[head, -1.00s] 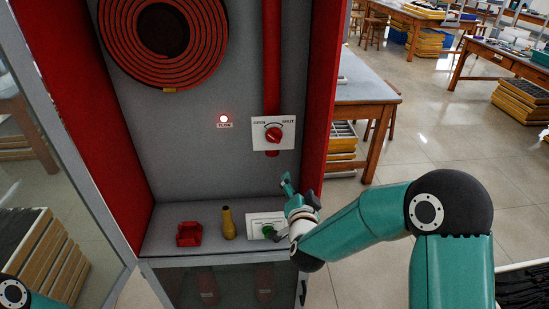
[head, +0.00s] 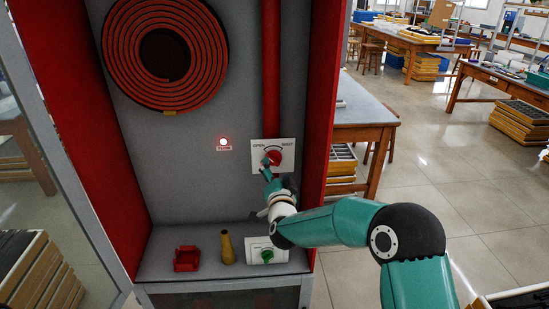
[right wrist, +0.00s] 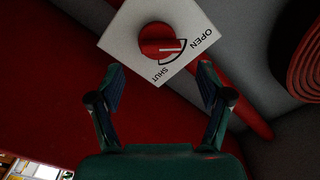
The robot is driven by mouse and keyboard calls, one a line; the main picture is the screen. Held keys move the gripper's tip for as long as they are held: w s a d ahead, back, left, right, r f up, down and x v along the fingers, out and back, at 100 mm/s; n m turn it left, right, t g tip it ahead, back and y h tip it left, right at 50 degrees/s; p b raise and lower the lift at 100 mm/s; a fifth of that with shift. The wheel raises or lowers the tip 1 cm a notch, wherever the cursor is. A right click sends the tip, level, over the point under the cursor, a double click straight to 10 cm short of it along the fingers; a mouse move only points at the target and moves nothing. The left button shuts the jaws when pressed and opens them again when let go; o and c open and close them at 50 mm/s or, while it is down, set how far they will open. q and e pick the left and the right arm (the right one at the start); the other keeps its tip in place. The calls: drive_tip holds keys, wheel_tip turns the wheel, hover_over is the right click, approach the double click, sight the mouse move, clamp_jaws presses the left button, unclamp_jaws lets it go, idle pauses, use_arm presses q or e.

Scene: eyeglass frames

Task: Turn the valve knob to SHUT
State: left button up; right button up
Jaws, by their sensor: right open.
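The valve knob (head: 273,158) is red and round, on a white plate (head: 285,145) marked OPEN at left and SHUT at right. In the right wrist view the knob (right wrist: 157,40) shows a white pointer line, which lies toward the OPEN end of the black arc. My right gripper (head: 277,178) is just in front of and below the knob in the head view. In the right wrist view my right gripper (right wrist: 160,78) is open and empty, its fingers spread, with the knob beyond them and apart from them. My left gripper is out of view.
A coiled red hose (head: 190,50) hangs above. On the cabinet shelf stand a red part (head: 187,259), a yellowish nozzle (head: 227,247) and a white box with a green knob (head: 267,255). Red walls flank the opening.

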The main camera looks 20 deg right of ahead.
sight(275, 160)
drive_tip(key=shift+w+d+p, duration=0.25)
drive_tip(key=shift+w+p, duration=0.05)
drive_tip(key=shift+w, duration=1)
drive_tip(key=shift+w+d+p, duration=0.25)
drive_tip(key=shift+w+p, duration=0.05)
drive_tip(key=shift+w, duration=1)
drive_tip(key=c, duration=1.2)
